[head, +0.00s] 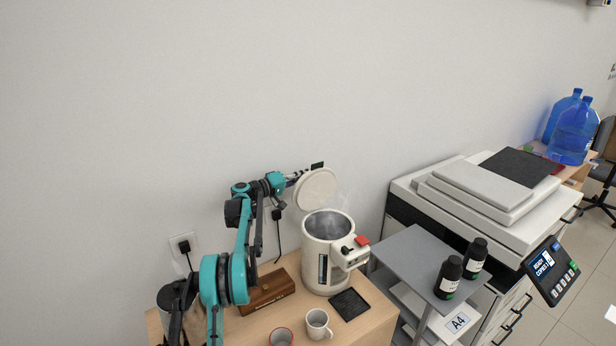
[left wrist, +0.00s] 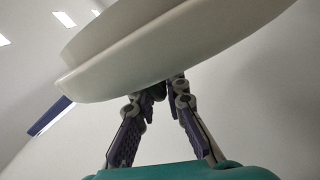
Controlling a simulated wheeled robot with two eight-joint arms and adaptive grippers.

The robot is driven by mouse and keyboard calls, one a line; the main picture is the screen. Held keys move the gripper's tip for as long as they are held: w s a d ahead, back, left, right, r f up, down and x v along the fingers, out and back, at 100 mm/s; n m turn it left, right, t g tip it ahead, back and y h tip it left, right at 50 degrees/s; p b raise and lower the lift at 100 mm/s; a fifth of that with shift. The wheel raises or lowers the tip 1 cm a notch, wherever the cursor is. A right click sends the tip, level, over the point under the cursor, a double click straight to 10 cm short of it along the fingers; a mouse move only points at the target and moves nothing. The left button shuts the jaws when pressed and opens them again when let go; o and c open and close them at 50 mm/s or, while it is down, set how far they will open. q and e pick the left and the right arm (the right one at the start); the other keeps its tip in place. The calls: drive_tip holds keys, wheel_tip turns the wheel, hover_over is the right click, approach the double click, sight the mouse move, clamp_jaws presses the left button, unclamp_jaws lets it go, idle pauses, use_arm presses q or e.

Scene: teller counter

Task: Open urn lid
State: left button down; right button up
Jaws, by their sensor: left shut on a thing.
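The cream urn (head: 315,262) stands on the wooden table, with steam rising from its open top. Its round lid (head: 316,190) is tilted up, nearly upright, at the back left of the rim. The left gripper is shut on the lid. My right gripper is not in view.
A white mug (head: 318,325), a red-rimmed cup (head: 281,338), a dark drip mat (head: 349,304) and a wooden box (head: 267,293) lie in front of and beside the urn. A grey stand with two dark bottles (head: 448,277) and a copier (head: 480,205) are to the right. The wall is close behind.

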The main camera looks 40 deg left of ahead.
use_arm(q)
drive_tip(key=shift+a+f, duration=0.15)
drive_tip(key=shift+a, duration=0.1)
drive_tip(key=c, duration=1.6)
unclamp_jaws()
drive_tip(key=shift+f, duration=0.1)
drive_tip(key=shift+w+a, duration=0.1)
drive_tip(key=v, duration=1.2)
